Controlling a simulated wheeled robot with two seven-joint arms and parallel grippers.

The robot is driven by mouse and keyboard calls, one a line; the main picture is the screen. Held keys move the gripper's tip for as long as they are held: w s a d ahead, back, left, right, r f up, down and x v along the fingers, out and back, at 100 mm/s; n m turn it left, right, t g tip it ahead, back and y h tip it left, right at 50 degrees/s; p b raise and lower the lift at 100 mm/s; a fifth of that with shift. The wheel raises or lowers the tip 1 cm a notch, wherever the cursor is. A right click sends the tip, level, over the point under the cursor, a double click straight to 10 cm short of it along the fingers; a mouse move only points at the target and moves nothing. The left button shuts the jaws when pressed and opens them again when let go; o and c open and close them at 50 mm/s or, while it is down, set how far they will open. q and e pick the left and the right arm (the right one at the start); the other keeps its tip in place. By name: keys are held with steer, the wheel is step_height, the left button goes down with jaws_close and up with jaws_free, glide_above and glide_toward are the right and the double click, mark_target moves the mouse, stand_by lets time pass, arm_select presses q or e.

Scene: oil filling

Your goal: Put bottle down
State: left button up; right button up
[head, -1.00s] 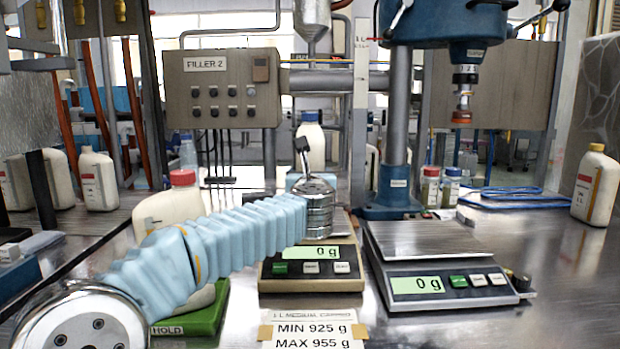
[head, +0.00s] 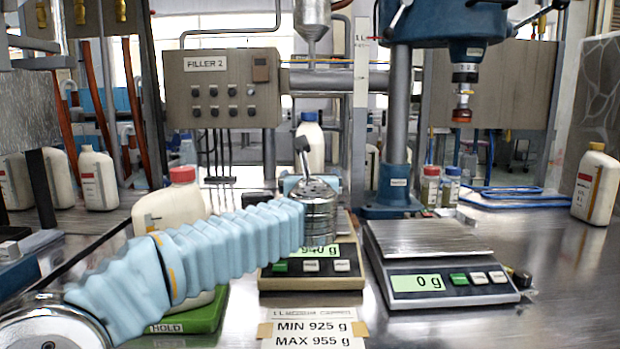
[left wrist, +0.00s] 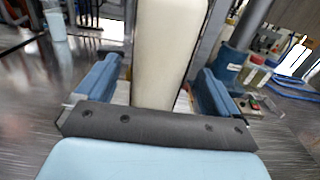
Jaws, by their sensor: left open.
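A cream bottle with a blue cap (head: 310,140) stands upright at the left scale (head: 312,284), whose display reads 940 g, partly hidden by my wrist. The left wrist view shows the cream bottle body (left wrist: 167,50) between the blue finger pads of my left gripper (left wrist: 160,85). The gripper is open around the bottle, with gaps visible on both sides. In the head view my left wrist hides most of the fingers and the bottle's lower part. My right gripper is not in view.
An empty second scale (head: 445,262) reads 0 g at right. A red-capped bottle (head: 170,205) stands on a green HOLD pad (head: 195,318) behind my left arm. A blue capping press column (head: 398,130) rises behind the scales. Another cream bottle (head: 596,185) stands far right.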

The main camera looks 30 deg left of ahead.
arm_select(q)
steer(key=v, duration=0.8)
steer(key=shift+b, duration=0.45)
steer(key=shift+s, duration=0.1)
